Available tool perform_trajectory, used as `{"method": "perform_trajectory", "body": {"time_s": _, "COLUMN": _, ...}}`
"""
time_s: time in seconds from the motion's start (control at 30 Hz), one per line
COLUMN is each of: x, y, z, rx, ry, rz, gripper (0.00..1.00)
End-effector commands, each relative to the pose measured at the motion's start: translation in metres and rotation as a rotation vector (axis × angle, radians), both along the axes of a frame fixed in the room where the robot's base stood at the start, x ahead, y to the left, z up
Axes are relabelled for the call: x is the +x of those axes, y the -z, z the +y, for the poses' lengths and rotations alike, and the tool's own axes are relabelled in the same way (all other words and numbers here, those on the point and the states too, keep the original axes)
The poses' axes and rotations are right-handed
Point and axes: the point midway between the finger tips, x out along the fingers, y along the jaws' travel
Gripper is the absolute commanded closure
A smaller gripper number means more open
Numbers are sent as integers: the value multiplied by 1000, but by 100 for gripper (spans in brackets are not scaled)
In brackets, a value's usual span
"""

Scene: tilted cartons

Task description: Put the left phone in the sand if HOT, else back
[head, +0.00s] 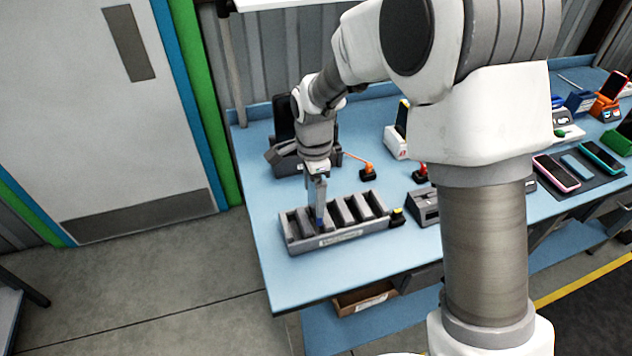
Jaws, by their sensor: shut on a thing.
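My gripper (318,188) points down over a grey slotted rack (300,245) at the front left of the blue table. It is shut on a thin, mostly hidden thing with a blue part (319,212), at the level of the rack's slots. I cannot tell whether this is a phone, or whether it touches the rack. A pink-edged phone (556,174) and a teal-edged phone (602,157) lie on a dark mat at the right. I cannot make out any sand or a HOT reading.
A grey box (425,207) stands right of the rack. Small yellow-black (397,217) and orange-black (367,172) items lie nearby. A dark upright device (285,118) stands behind my gripper. A white stand (397,145) is further back. My arm hides the table's middle.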

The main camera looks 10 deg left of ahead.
Motion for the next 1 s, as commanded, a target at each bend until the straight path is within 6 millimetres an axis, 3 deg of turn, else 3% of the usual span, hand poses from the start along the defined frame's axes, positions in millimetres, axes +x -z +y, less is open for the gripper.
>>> {"method": "perform_trajectory", "body": {"time_s": 0.37, "x": 0, "y": -7, "z": 0, "rx": 0, "ry": 1, "rz": -1, "gripper": 59}}
{"method": "perform_trajectory", "body": {"time_s": 1.0, "x": 0, "y": 40, "z": 0, "rx": 0, "ry": -1, "rz": 1, "gripper": 59}}
